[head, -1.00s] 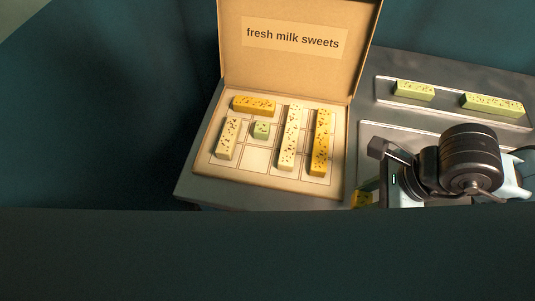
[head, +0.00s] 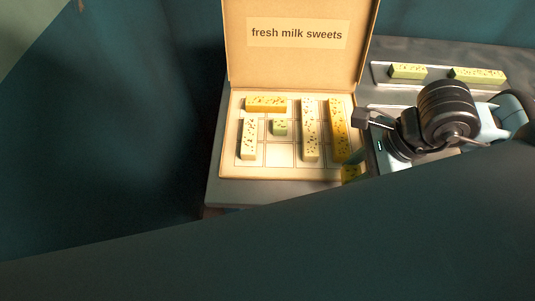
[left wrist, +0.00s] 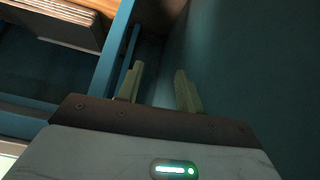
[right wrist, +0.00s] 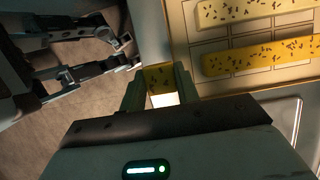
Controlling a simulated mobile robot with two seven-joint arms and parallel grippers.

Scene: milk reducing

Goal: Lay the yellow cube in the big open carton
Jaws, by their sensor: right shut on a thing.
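The yellow cube (head: 350,173) is at the front right corner of the big open carton (head: 280,154), mostly hidden by my right arm in the head view. In the right wrist view, the dark-speckled cube (right wrist: 158,74) sits between the fingertips of my right gripper (right wrist: 158,88), which is shut on it, just outside the carton wall. My left gripper (left wrist: 160,88) is open and empty, away from the carton.
The carton's raised lid (head: 297,60) stands at the back, labelled "fresh milk sweets". A tray with two green bars (head: 408,71) lies back right. Another pale tray, partly hidden by my right arm, lies nearer. The grey table's front edge is close to the carton.

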